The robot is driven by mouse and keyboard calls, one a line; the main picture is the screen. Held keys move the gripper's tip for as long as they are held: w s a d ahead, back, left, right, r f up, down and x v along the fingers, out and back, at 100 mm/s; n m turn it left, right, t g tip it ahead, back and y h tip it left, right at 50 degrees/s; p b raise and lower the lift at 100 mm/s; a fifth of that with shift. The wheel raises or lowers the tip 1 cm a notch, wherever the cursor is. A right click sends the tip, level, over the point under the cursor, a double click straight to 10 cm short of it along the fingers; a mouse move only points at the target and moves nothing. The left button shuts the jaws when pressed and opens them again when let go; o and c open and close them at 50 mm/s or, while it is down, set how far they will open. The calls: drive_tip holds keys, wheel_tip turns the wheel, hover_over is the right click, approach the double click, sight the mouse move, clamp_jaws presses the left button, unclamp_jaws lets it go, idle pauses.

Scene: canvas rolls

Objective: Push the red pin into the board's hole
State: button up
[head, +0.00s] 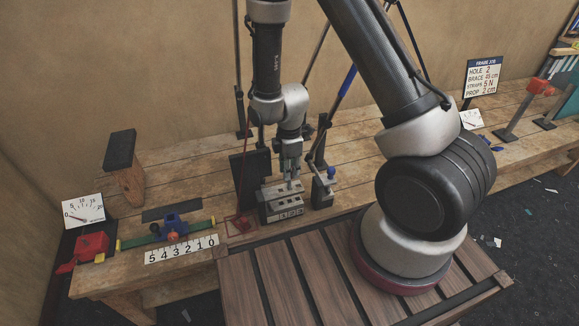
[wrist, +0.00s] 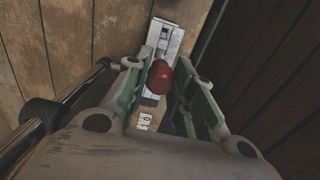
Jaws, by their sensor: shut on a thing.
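My gripper (head: 291,178) points down over a grey stepped block (head: 284,207) with a number strip on its front. In the wrist view my gripper (wrist: 160,85) is shut on the red pin (wrist: 159,77), whose rounded red end faces the camera. The pin's lower part is hidden in that view, and I cannot tell whether its tip touches the block. The grey block also shows in the wrist view (wrist: 172,32), with a dark opening in its top. Which hole the pin lines up with is not clear. In the head view my fingers hide the pin.
A dark upright panel (head: 250,178) stands behind the block's left side, and a small dark post with a blue knob (head: 323,188) stands to its right. A blue clamp on a rail (head: 174,227) and a number scale (head: 181,249) lie to the left. Slatted decking (head: 290,275) is in front.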

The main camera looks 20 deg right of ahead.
drive_tip(key=shift+f, duration=2.5)
drive_tip(key=o, duration=1.1)
wheel_tip(320, 180, up, 12)
drive_tip(key=shift+f, duration=0.1)
